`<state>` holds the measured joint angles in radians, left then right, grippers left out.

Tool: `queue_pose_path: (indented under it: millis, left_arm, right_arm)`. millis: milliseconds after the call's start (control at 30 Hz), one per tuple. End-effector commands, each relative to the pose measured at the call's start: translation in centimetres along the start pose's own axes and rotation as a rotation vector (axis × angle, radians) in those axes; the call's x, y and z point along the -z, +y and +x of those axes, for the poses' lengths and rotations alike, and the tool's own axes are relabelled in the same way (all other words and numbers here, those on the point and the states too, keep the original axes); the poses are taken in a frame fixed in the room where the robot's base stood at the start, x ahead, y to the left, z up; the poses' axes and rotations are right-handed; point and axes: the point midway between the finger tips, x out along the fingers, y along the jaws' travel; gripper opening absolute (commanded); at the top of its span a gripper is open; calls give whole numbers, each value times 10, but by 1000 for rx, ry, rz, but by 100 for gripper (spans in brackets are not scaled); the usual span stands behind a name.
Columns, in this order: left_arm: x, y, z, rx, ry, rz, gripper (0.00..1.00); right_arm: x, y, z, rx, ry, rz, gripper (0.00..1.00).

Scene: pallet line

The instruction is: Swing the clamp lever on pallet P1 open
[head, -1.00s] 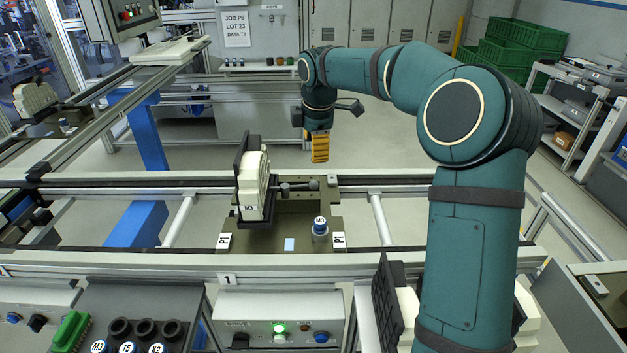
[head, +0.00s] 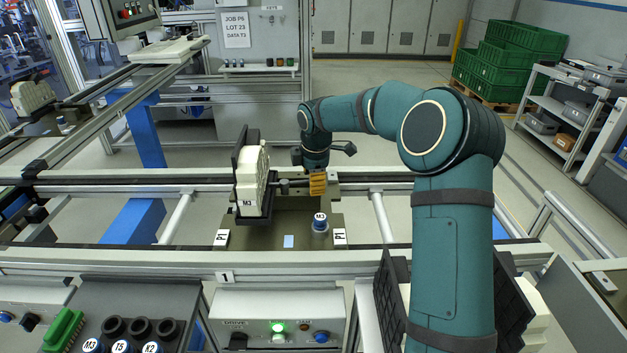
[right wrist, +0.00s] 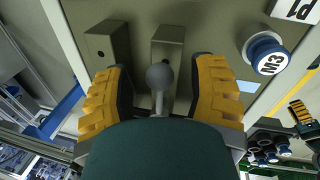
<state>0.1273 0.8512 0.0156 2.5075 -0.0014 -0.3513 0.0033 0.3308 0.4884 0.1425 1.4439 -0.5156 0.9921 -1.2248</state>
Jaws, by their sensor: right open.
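Pallet P1 (head: 262,238) is a drab metal plate on the rails, with P1 labels at its front corners. A cream part marked M3 (head: 250,180) stands upright on it against a dark plate. The clamp lever (head: 291,184) reaches right from beside this part. In the right wrist view its grey ball knob (right wrist: 159,77) shows between the fingers. My right gripper (head: 317,184) is at the knob end and hides it in the head view. Its yellow-padded fingers (right wrist: 162,82) are open on both sides of the knob, with gaps.
A blue-capped pin marked M3 (head: 320,222) stands on the pallet's front right. Two metal blocks (right wrist: 107,45) (right wrist: 167,45) rise near the fingers. Frame rails (head: 400,262) run in front. A control box with lamps (head: 279,310) is below them.

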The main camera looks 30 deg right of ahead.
Motion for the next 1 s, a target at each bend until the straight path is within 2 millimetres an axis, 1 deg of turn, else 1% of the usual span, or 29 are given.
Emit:
queue_pose_path:
  millis: [133,167,200,267,300,333,667,867,1000]
  left_arm:
    - [0,0,0,0,0,0,47]
    - [0,0,0,0,0,0,47]
    - [0,0,0,0,0,0,47]
    - [0,0,0,0,0,0,47]
    - [0,0,0,0,0,0,47]
    - [0,0,0,0,0,0,47]
    - [0,0,-1,0,0,0,47]
    - [0,1,-2,0,-1,0,47]
    - [0,1,-4,0,-1,0,47]
  right_arm:
    - [0,0,0,0,0,0,57]
    - [0,0,0,0,0,0,52]
    - [0,0,0,0,0,0,38]
    - [0,0,0,0,0,0,17]
    - [0,0,0,0,0,0,3]
    - [0,0,0,0,0,0,0]
    - [0,-2,-1,1,-5,22,0]
    - [3,-8,-2,1,-22,107,0]
    - [6,-16,-4,0,-42,209,0]
